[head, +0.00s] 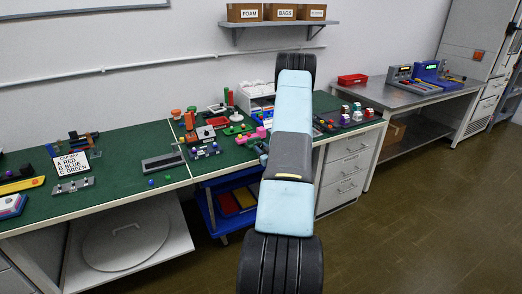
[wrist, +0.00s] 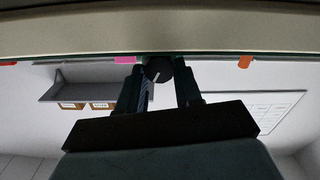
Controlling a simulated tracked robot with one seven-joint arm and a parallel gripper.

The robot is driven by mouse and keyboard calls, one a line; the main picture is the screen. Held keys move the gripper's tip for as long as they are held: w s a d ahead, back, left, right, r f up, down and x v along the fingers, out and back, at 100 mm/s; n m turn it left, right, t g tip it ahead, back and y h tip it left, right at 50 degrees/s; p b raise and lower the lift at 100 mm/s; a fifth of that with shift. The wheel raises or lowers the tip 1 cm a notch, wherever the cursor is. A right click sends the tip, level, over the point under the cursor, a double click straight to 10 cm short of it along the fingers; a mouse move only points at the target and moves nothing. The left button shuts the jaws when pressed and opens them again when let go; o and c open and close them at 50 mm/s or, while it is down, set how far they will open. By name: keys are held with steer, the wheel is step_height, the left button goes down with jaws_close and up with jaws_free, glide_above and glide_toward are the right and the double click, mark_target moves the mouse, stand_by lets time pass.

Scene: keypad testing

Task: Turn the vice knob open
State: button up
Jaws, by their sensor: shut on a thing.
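In the wrist view, a round black knob (wrist: 157,69) with a white pointer line sits between the two dark fingers of my gripper (wrist: 159,78), near their tips. The gripper is shut on this knob. The pointer line slants slightly. The vice body cannot be made out in either view. In the head view, my pale blue and black arm reaches over the green workbench (head: 122,165) and covers part of it. My gripper is low behind the arm, beside a pink object (head: 254,134), and mostly hidden; its hold cannot be seen there.
Several small coloured items and a grey tray (head: 163,161) lie on the bench. A blue cart (head: 211,217) stands beneath it. A wall shelf (head: 282,23) holds cardboard boxes. A steel table (head: 400,95) with a red bin (head: 352,79) stands at right. The right floor is clear.

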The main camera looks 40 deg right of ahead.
steer(key=shift+a, duration=0.15)
steer(key=shift+c, duration=0.3)
steer(key=shift+n, duration=0.3)
steer(key=shift+a+f+n, duration=0.1)
steer(key=shift+n, duration=2.5)
steer(key=o, duration=1)
steer(key=shift+o, duration=0.2)
